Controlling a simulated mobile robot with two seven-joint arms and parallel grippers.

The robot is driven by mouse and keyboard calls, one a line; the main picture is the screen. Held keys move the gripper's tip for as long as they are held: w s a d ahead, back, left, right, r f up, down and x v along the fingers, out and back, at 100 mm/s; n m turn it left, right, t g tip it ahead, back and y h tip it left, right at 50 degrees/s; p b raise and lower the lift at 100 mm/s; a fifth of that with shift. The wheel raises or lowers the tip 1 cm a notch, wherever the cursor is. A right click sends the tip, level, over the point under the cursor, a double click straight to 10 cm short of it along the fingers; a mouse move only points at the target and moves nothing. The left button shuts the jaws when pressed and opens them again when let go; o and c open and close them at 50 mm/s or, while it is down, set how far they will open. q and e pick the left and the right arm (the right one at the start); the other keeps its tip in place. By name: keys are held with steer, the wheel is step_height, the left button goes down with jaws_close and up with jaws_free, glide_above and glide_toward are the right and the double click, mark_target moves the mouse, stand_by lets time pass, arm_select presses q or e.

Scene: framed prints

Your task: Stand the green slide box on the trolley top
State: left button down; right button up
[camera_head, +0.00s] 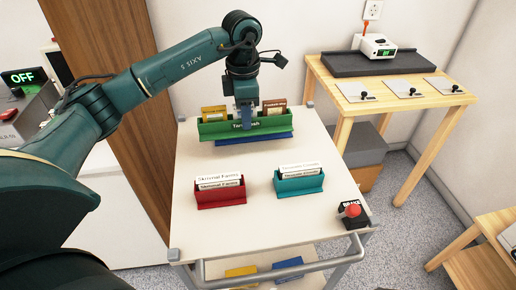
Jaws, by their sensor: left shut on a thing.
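My right gripper is not in view.
A red box (220,195) and a teal box (298,185) with cards stand on the nearer trolley top. A red-knobbed brake unit (352,213) sits at its right front corner. The trolley's lower shelf holds yellow and blue items. A wooden table (416,101) stands at right.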

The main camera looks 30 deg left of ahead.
arm_select(q)
step_height(320, 180, down, 6)
steer(key=shift+s+r, duration=0.15)
step_height(320, 180, down, 3)
steer(key=shift+f, duration=0.1)
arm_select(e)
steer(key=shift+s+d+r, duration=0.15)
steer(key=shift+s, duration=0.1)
arm_select(q)
steer(key=shift+f+b, duration=0.15)
steer(key=shift+b, duration=0.15)
steer(key=c, duration=1.1)
jaws_free()
